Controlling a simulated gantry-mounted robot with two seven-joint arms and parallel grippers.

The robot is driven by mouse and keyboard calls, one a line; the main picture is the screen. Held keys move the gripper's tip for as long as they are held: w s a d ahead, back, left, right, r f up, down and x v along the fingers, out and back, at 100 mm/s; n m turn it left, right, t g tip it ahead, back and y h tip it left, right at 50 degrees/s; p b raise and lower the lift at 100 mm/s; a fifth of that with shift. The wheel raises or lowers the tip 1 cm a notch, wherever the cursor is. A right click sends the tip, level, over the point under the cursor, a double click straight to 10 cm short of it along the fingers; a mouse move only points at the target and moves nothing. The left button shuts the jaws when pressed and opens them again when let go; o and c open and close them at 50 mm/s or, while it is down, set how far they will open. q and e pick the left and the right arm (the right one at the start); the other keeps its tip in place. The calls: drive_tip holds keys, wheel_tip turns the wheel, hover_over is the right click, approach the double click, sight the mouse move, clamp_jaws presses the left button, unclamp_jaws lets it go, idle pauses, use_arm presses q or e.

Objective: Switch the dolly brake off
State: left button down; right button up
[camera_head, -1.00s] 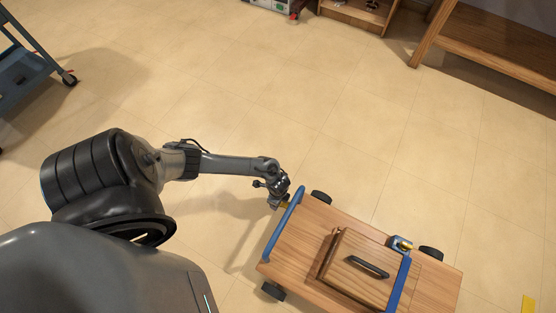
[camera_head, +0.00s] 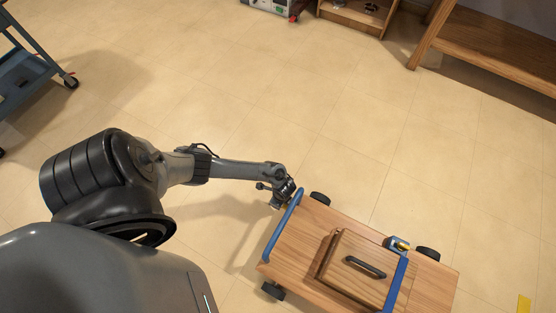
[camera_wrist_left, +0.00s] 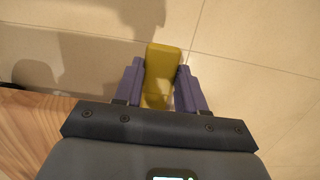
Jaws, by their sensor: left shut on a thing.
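The wooden dolly (camera_head: 435,287) stands on the floor at the lower right of the head view, with a blue handle bar (camera_head: 282,228) across its left end. A yellow lever (camera_wrist_left: 160,72) shows in the left wrist view, beside the dolly's wooden edge (camera_wrist_left: 30,125). My left gripper (camera_head: 281,202) is at the dolly's upper left corner in the head view. In the wrist view its purple fingers (camera_wrist_left: 158,85) are shut on the yellow lever, one on each side. The lever's lower end is hidden by the gripper body. My right gripper is not in view.
A wooden box (camera_head: 345,280) with a black handle is strapped on the dolly by a blue strap (camera_head: 395,285). Its buckle (camera_head: 400,245) is at the dolly's edge. A cart (camera_head: 25,75) stands upper left, a wooden bench (camera_head: 490,45) upper right. The floor between is clear.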

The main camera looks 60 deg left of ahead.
use_arm(q)
drive_tip(key=c, duration=0.6)
unclamp_jaws()
drive_tip(key=shift+c, duration=0.2)
drive_tip(key=shift+r, duration=0.1)
drive_tip(key=r+p, duration=0.6)
drive_tip(key=r, duration=0.1)
drive_tip(key=shift+w+d+r, duration=0.1)
drive_tip(key=shift+w+d, duration=0.2)
drive_tip(key=shift+d, duration=0.1)
